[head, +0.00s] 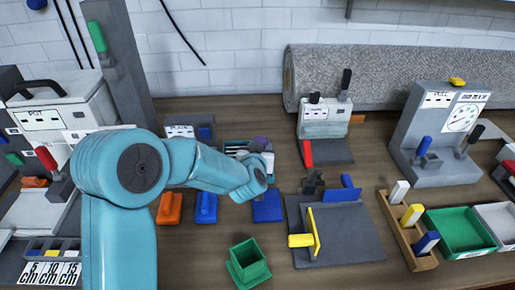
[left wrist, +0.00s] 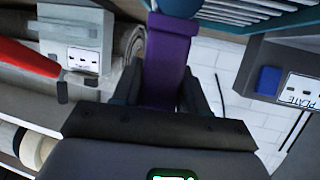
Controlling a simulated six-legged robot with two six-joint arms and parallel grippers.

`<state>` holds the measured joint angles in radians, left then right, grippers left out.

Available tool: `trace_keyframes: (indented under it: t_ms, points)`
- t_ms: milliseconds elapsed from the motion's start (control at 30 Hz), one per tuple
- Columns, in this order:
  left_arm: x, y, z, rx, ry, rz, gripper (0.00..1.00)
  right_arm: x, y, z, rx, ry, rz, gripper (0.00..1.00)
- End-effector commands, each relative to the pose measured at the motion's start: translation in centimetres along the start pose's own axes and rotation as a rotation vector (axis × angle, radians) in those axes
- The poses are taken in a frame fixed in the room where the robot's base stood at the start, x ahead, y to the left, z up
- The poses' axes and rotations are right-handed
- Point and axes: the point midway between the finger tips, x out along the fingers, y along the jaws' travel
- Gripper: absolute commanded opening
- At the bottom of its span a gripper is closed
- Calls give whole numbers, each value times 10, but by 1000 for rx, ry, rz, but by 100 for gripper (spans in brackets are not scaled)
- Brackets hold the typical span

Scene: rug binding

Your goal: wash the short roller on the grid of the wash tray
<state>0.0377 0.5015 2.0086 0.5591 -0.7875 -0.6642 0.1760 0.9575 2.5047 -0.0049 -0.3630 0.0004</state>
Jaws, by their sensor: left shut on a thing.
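My left gripper (left wrist: 163,92) is shut on a purple handle (left wrist: 168,50), which I take to be the short roller's; the handle runs up between the two dark fingers. In the head view the purple part (head: 262,143) shows beside the slatted tray (head: 235,148), partly hidden by my left arm. My right gripper is not in view.
Blue blocks (head: 267,207), an orange block (head: 170,208) and a green cup (head: 248,263) stand in front. A grey board (head: 350,240) with a yellow-handled tool lies to the right. A grey machine (head: 327,125) and a rolled rug (head: 385,75) stand behind.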

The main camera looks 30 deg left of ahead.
Motion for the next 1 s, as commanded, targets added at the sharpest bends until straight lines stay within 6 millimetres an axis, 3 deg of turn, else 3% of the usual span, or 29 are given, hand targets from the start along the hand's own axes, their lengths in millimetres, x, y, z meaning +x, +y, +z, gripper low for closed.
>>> trace_keyframes:
  t_ms: [733, 1000]
  points:
    - [-26, 0, -73, 0, 1, 0, 11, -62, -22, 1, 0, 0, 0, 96]
    - [-28, 0, -76, 0, 1, 0, 11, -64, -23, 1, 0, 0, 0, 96]
